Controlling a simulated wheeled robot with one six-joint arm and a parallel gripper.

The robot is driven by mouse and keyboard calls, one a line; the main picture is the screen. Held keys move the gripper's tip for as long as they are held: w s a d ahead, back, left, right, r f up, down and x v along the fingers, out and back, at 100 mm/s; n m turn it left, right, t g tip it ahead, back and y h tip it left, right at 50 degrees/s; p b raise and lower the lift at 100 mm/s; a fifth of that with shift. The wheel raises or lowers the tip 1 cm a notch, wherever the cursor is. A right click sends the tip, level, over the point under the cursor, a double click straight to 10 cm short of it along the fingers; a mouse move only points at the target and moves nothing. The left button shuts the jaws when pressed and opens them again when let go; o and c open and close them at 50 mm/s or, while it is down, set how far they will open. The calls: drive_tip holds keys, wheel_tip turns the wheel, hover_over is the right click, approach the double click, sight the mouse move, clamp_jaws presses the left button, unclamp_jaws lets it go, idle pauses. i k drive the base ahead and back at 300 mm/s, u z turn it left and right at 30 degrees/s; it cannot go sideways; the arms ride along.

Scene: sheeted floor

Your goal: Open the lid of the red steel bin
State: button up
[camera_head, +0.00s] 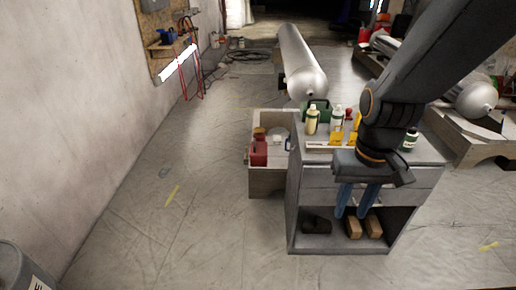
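I see no thing that is clearly a red steel bin with a lid. A small red container (259,153) sits in an open box beside the grey cabinet, too small to make out a lid. My gripper (353,207) points down in front of the grey cabinet, with its two blue fingers apart and nothing visible between them. It is well to the right of the red container.
The grey cabinet (312,182) carries bottles and a green case (317,109). The open box (266,183) adjoins it at left. A grey drum (18,268) stands at the lower left corner. Floor between drum and cabinet is clear. A wall (70,110) bounds the left.

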sight(257, 148)
drive_tip(key=k, duration=0.6)
drive_tip(key=u, duration=1)
drive_tip(key=i, duration=1.7)
drive_tip(key=z, duration=1)
